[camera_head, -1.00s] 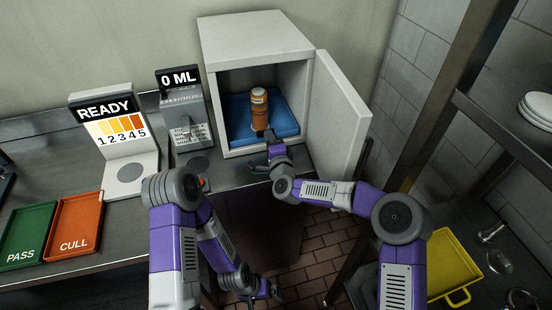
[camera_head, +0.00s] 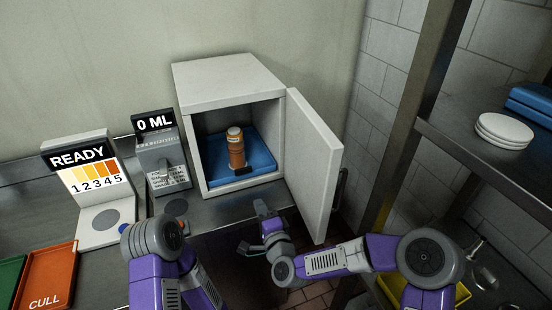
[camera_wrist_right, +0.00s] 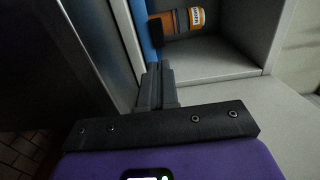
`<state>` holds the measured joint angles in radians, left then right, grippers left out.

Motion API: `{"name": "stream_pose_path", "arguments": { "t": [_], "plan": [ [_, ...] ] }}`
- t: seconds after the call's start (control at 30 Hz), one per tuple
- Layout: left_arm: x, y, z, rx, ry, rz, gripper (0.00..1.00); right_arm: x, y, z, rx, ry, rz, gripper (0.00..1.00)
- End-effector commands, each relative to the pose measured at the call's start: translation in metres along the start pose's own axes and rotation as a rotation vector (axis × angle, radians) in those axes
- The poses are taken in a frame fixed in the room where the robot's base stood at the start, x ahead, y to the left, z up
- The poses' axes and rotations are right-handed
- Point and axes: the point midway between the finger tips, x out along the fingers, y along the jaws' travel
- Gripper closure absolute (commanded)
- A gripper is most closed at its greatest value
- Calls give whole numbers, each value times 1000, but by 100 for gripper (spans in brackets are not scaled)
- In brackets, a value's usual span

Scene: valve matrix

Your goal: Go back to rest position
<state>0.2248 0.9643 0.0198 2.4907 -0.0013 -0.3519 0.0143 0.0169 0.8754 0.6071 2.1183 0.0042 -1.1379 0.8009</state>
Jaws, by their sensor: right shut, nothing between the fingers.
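My right gripper (camera_head: 260,207) is shut and empty, just in front of the open white box (camera_head: 225,82). Its closed fingers also show in the right wrist view (camera_wrist_right: 156,84). An orange bottle with a white cap (camera_head: 236,150) stands upright inside the box on a blue tray (camera_head: 265,162), apart from the fingers. The bottle lies sideways across the top of the wrist view (camera_wrist_right: 175,24). My left arm comes in at the bottom left, and its gripper is out of the frame.
The box door (camera_head: 315,165) stands open to the right, close to my right arm. On the counter are a READY display (camera_head: 88,180), a 0 ML scale (camera_head: 160,160) and a red CULL tray (camera_head: 48,275). White plates (camera_head: 503,130) sit on the right shelf.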

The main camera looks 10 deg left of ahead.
Motion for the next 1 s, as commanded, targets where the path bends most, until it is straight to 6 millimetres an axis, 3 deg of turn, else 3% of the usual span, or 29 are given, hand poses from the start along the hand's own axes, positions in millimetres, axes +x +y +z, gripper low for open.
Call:
{"name": "stream_pose_path", "arguments": {
  "t": [0.17, 0.27, 0.37, 0.5, 0.6, 0.7, 0.83, 0.9, 1.0],
  "plan": [
    [0, 0, 0, 0, 0, 0, 4, -3, 12, -2, -22, -7, 32, 100],
    [0, 0, 0, 0, 0, 0, 4, -12, 49, -11, -94, -30, 131, 100],
    [0, 0, 0, 0, 0, 0, 4, -37, 108, -23, -206, -85, 297, 100],
    [0, 0, 0, 0, 0, 0, 4, -96, 198, -41, -356, -213, 567, 100],
    [0, 0, 0, 0, 0, 0, 4, -151, 251, -50, -430, -331, 749, 100],
    [0, 0, 0, 0, 0, 0, 4, -211, 291, -55, -471, -462, 909, 100],
    [0, 0, 0, 0, 0, 0, 4, -278, 320, -55, -484, -616, 1056, 100],
    [0, 0, 0, 0, 0, 0, 4, -303, 328, -54, -482, -678, 1103, 100],
    [0, 0, 0, 0, 0, 0, 4, -325, 333, -52, -475, -735, 1142, 100]
  ]
}}
